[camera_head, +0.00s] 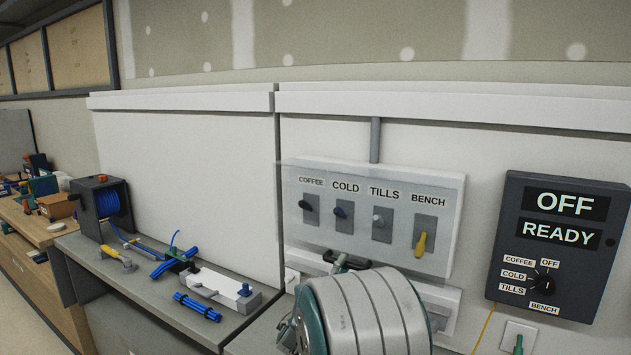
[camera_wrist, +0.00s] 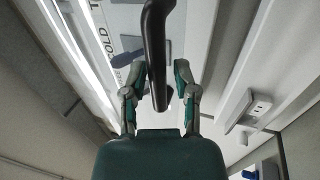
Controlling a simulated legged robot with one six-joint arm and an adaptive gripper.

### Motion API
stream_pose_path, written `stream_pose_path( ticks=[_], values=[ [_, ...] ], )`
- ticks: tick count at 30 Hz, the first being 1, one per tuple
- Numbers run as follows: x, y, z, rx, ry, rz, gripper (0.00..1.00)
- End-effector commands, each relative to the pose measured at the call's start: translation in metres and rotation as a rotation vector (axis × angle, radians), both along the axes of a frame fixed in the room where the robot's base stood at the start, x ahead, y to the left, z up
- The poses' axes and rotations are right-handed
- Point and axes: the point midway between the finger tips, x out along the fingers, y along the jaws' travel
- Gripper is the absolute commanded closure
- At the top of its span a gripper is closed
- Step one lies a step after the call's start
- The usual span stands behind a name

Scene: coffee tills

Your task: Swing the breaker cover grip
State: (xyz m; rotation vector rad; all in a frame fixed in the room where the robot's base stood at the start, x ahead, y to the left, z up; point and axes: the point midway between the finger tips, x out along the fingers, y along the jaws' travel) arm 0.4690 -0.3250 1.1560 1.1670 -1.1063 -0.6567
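The clear breaker cover (camera_head: 292,225) hangs down over a white panel of switches labelled COFFEE, COLD, TILLS and BENCH. Its black grip (camera_head: 333,257) is at the cover's lower edge, partly hidden by my arm. In the wrist view the grip (camera_wrist: 157,45) is a curved dark bar running down between my fingers. My gripper (camera_wrist: 160,80) is open, with one green-and-grey finger on each side of the bar. Gaps seem to show on both sides; contact is not clear. In the head view my rounded arm link hides most of my gripper.
Behind the cover, the yellow BENCH lever (camera_head: 420,243) points down. A dark control box (camera_head: 558,245) at right reads OFF and READY. A grey bench (camera_head: 140,290) at left holds a blue cable spool (camera_head: 112,202), tools and cables. The wall above the bench is clear.

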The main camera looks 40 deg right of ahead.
Motion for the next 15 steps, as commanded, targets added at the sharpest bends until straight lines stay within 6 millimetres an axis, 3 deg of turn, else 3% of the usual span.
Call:
stream_pose_path(
  ticks=[8, 15],
  values=[
    [0.0, 0.002, 0.0, 0.002, 0.001, 0.001, 1.0],
    [-0.007, 0.017, 0.012, 0.001, 0.0, 0.002, 1.0]
  ],
)
